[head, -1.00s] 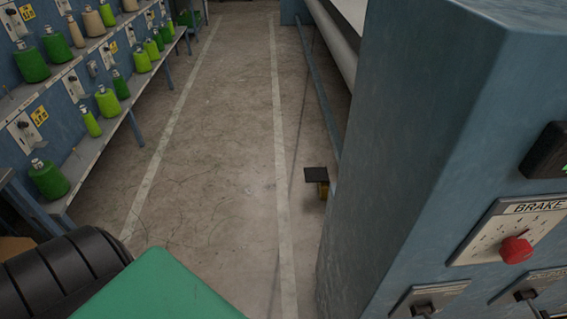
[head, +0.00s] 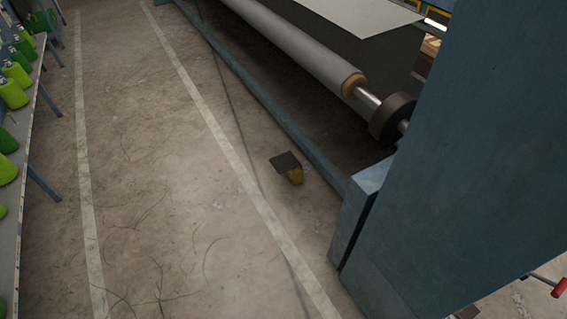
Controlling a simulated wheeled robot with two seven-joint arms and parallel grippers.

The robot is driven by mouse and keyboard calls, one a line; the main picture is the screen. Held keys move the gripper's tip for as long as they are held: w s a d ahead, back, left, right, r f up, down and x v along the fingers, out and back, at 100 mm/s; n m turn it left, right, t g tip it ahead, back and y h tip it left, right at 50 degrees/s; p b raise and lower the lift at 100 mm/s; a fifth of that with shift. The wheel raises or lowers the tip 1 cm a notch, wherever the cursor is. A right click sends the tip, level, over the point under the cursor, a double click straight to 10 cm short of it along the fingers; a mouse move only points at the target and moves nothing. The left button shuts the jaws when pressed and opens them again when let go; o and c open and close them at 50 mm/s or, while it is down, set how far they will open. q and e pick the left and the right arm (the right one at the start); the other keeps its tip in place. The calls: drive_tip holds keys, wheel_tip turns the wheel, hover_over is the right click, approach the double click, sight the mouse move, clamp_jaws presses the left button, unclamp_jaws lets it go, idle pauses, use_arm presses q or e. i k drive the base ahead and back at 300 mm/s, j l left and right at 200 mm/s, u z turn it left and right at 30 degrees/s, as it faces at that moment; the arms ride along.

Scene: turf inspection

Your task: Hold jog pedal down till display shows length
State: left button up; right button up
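A small pedal (head: 287,162) with a dark flat top and a yellow body stands on the concrete floor, between the white floor line and the machine's blue base rail. Nothing touches the pedal. The display is not in view now. Neither of my grippers shows in the head view.
A blue machine cabinet (head: 470,150) fills the right side. A long pale roller (head: 300,45) on a shaft with a dark disc (head: 393,118) runs along the machine. Shelves with green cones (head: 15,92) line the left. The marked aisle (head: 165,170) is clear apart from loose strands.

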sight(285, 162)
drive_tip(key=i+j+z, duration=0.1)
drive_tip(key=i+j, duration=0.2)
drive_tip(key=i+j+z, duration=0.15)
drive_tip(key=i+j, duration=0.2)
drive_tip(key=i+j+z, duration=0.1)
drive_tip(key=i+j, duration=0.2)
drive_tip(key=i+j+z, duration=0.1)
drive_tip(key=i+j, duration=0.2)
drive_tip(key=j, duration=0.15)
drive_tip(key=i+j+z, duration=0.1)
drive_tip(key=i+j, duration=0.15)
drive_tip(key=j, duration=0.15)
drive_tip(key=i+j+z, duration=0.15)
drive_tip(key=i+j, duration=0.15)
drive_tip(key=i+j+z, duration=0.1)
drive_tip(key=j, duration=0.5)
drive_tip(key=i, duration=0.1)
